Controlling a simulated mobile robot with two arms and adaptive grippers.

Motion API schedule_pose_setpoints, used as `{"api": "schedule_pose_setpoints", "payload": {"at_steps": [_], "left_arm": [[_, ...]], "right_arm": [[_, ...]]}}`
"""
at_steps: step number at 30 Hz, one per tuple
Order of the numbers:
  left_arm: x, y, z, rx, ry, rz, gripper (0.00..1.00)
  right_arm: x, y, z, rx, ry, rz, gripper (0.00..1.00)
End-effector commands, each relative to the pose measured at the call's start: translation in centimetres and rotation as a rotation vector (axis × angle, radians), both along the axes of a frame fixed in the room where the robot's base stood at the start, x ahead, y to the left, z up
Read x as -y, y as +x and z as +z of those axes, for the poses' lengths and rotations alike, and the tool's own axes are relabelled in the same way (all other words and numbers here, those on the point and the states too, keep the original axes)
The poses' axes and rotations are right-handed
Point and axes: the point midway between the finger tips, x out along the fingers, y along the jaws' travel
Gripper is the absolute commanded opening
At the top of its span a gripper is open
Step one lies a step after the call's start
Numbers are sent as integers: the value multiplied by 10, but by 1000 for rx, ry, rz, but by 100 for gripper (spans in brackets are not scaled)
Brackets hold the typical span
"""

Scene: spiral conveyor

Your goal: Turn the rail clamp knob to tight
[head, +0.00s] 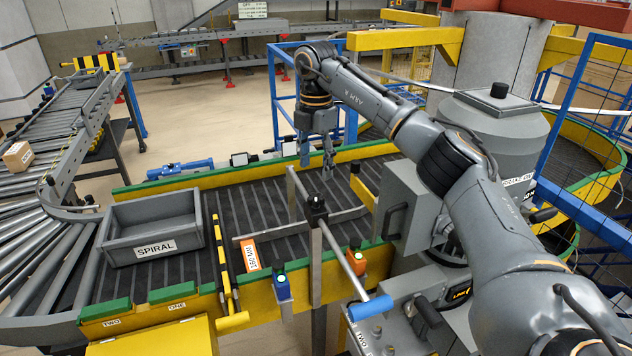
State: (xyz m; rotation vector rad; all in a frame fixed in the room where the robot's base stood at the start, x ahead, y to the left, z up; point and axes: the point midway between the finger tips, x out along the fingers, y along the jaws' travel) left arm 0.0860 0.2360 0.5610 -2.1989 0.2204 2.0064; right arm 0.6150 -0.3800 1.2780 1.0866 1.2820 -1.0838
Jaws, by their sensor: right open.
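A small black knob (316,203), which looks like the rail clamp knob, sits at the top of a grey upright post (316,265) at the front edge of the conveyor. A grey bar with a blue end (371,308) slopes from beside it to the lower right. The knob's marking, and whether it is tight or loose, cannot be read. My right gripper (317,163) points down, open and empty, over the conveyor belt, above and beyond the knob in the picture and apart from it. My left gripper is not in view.
A grey bin labelled SPIRAL (155,228) stands on the belt at the left. A yellow-black striped lever (222,262) and a blue box with a green light (282,288) are along the front edge. A grey machine (490,125) with a black top knob stands at the right.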

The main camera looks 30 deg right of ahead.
Motion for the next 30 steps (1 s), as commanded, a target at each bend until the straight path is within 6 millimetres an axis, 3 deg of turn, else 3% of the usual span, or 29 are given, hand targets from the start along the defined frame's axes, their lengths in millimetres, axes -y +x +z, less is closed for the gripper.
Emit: {"api": "schedule_pose_setpoints", "payload": {"at_steps": [3,9,30], "left_arm": [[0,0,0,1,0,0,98],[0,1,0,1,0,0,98],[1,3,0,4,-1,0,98]], "right_arm": [[0,0,22,2,0,-1,57],[0,0,38,0,0,-1,57],[1,0,40,0,0,-2,57]]}}
